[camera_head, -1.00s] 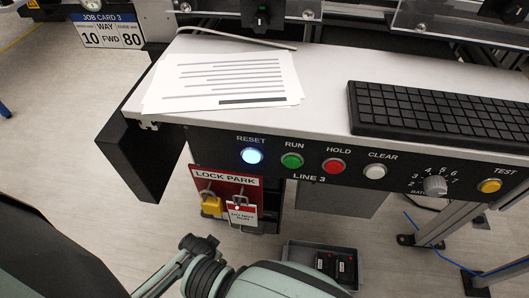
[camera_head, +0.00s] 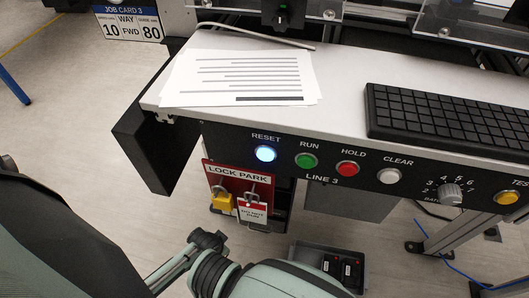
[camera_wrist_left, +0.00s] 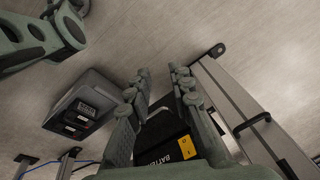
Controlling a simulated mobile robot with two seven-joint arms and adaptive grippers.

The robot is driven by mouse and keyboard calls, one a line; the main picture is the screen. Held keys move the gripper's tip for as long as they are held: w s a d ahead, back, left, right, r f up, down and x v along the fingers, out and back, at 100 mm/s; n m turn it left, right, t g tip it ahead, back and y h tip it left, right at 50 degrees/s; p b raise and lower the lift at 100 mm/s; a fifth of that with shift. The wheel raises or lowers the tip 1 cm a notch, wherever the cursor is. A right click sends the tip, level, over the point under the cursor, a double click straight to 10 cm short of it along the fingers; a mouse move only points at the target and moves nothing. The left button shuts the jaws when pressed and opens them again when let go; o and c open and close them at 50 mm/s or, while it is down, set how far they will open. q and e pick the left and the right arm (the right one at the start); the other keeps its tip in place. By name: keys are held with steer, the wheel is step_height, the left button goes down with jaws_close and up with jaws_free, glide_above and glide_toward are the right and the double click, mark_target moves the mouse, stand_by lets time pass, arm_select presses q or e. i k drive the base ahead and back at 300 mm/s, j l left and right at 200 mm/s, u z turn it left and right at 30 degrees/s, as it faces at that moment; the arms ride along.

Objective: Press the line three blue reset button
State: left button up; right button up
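The line three reset button (camera_head: 265,153) is a round, glowing blue-white button at the left of the dark control panel (camera_head: 322,165) under the label RESET. LINE 3 is printed below the row. Nothing covers the button. My left gripper shows only in the left wrist view (camera_wrist_left: 160,75), with its two fingers apart. It points over the floor, and the reset button is not visible there. A dark item marked BATTERY (camera_wrist_left: 172,145), with a yellow patch, shows between and beyond the fingers; contact is hard to judge. My right gripper is in neither view.
Green run (camera_head: 306,161), red hold (camera_head: 347,169) and white clear (camera_head: 388,176) buttons sit right of reset. Below hangs a red lock board (camera_head: 238,174) with a yellow padlock. Papers (camera_head: 240,78) and a keyboard (camera_head: 450,118) lie on the bench. A dark tray (camera_head: 312,250) stands low.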

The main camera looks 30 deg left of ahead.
mark_target(266, 154)
steer(key=k+j+z, duration=0.2)
steer(key=k, duration=0.35)
steer(key=k+j+z, duration=0.2)
steer(key=k, duration=0.35)
steer(key=k+j+z, duration=0.25)
steer(key=k, duration=0.35)
steer(key=i+l, duration=0.1)
steer(key=i, duration=0.4)
